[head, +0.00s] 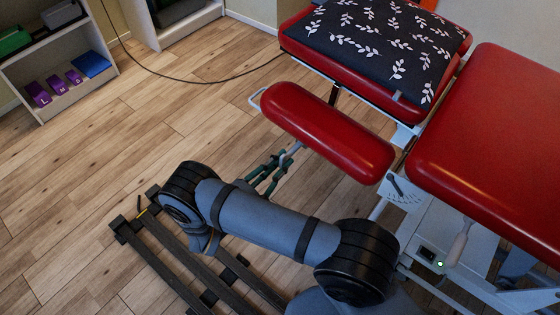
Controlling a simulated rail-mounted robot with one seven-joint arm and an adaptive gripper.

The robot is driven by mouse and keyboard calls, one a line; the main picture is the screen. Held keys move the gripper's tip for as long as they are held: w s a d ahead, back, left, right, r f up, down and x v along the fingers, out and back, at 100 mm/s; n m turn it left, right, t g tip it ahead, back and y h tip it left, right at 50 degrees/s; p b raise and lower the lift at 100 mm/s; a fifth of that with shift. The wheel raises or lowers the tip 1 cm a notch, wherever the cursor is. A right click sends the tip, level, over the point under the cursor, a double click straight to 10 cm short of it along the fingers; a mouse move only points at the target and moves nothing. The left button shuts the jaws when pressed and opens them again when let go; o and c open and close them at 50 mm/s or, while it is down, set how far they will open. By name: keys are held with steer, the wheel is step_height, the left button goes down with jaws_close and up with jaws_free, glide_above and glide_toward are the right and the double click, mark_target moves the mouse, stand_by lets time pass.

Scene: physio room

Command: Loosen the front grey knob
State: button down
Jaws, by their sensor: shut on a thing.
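The treatment table has a long red padded armrest (328,133) on its near left side. A small light-grey knob (294,150) shows just under the armrest's lower left edge. My gripper (283,160) reaches up to it from below left, its greenish fingers shut around the knob's end. The fingertips and the knob are small in the head view, and the armrest overhangs them, so the exact grip is hard to see. My arm lies across the lower middle of the picture.
A red table section (495,150) fills the right side. A dark leaf-patterned pillow (375,45) lies on the head section. A pale-handled lever (459,242) stands at lower right. A cable (190,80) crosses the wooden floor. Shelves (60,62) stand at upper left; the floor between is clear.

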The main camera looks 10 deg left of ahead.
steer(key=c, duration=1.5)
jaws_free()
steer(key=shift+a, duration=0.1)
steer(key=shift+c, duration=0.2)
steer(key=v, duration=1.2)
steer(key=x, duration=1.2)
steer(key=shift+w, duration=0.1)
